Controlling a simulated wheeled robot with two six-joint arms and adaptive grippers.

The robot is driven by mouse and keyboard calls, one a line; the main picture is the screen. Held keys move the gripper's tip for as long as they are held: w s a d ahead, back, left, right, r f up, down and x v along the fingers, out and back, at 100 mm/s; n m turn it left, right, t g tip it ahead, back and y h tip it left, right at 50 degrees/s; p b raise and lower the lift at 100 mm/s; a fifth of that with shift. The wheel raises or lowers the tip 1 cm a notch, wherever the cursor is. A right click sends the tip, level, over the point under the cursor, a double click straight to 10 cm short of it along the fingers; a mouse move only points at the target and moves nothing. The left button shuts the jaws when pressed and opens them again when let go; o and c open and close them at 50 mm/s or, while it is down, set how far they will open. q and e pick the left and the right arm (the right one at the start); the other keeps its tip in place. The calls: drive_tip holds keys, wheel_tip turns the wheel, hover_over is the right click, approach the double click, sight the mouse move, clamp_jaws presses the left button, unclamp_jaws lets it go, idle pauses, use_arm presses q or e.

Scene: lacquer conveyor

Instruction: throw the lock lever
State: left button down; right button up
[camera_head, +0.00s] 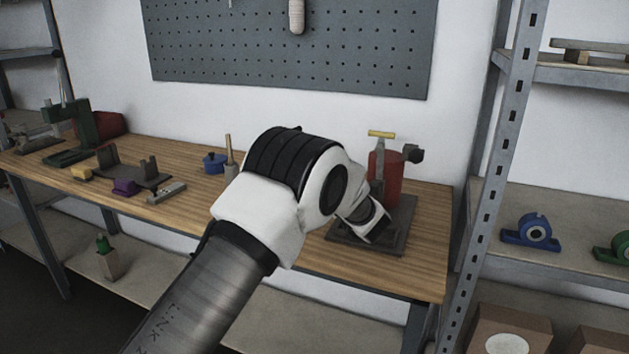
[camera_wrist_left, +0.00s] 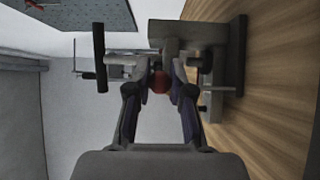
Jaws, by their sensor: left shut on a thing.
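A grey fixture with a flat base plate (camera_head: 402,228) stands at the right end of the bench. In the left wrist view my left gripper (camera_wrist_left: 160,86) is shut on a small red ball-shaped knob (camera_wrist_left: 160,82), with a finger on either side. Grey blocks and rods of the fixture (camera_wrist_left: 190,32) lie just beyond. My right gripper is not in view.
The wooden bench (camera_head: 290,260) carries a blue pot (camera_head: 214,162), a purple block (camera_head: 124,187) and a dark green press (camera_head: 75,135) to the left. A pegboard (camera_head: 300,50) hangs behind. A metal shelf post (camera_head: 495,140) stands close on the right.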

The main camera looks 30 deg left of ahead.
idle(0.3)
use_arm(q)
drive_tip(key=c, duration=1)
unclamp_jaws()
